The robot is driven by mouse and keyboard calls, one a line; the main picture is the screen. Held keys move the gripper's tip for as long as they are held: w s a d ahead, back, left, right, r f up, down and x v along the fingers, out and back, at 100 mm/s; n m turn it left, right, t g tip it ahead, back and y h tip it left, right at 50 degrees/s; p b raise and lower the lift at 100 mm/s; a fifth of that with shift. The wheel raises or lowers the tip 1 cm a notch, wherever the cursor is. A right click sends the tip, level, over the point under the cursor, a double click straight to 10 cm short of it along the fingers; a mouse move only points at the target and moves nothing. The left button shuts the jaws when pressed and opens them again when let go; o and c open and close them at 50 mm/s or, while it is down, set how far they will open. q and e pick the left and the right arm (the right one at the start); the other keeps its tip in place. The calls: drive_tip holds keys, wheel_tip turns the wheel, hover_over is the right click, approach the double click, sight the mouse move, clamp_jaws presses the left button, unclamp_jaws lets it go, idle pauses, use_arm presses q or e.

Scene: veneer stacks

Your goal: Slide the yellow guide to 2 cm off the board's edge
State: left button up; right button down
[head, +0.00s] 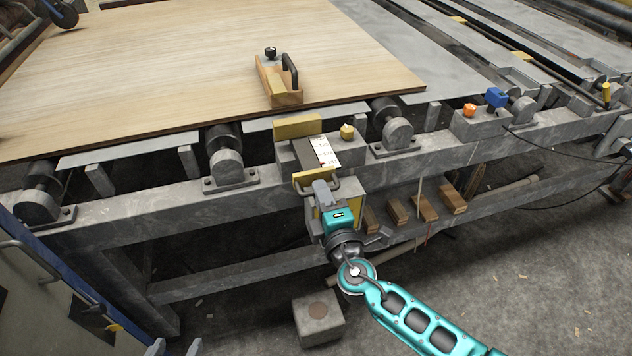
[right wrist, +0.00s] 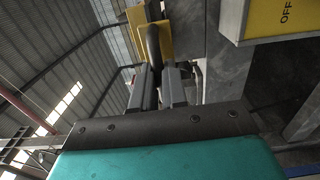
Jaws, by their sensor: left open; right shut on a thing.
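The yellow guide (head: 298,127) stands in front of the board (head: 190,60), with a small gap to its near edge. At the near end is a yellow plate (head: 312,177) with a dark handle. My right gripper (head: 321,187) is shut on this handle. The right wrist view shows the handle (right wrist: 153,42) between the fingers of my right gripper (right wrist: 157,75). My left gripper (head: 175,345) is open and empty; only its fingertips show at the bottom edge.
A small yellow knob (head: 347,131) sits right of the scale. A wooden block with a black handle (head: 279,82) rests on the board. Rollers (head: 225,150) line the grey frame (head: 400,165). Wood blocks (head: 425,207) lie below, near a grey box (head: 318,318). A yellow OFF panel (right wrist: 285,15) is beside my right gripper.

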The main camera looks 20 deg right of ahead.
sight(314, 177)
idle(0.3)
drive_tip(key=shift+w+a+b, duration=0.1)
drive_tip(key=shift+w+b, duration=1.1)
drive_tip(key=shift+w, duration=1.9)
drive_tip(key=c, duration=1.2)
unclamp_jaws()
drive_tip(key=shift+o, duration=0.2)
drive_tip(key=shift+s, duration=0.4)
drive_tip(key=s, duration=0.6)
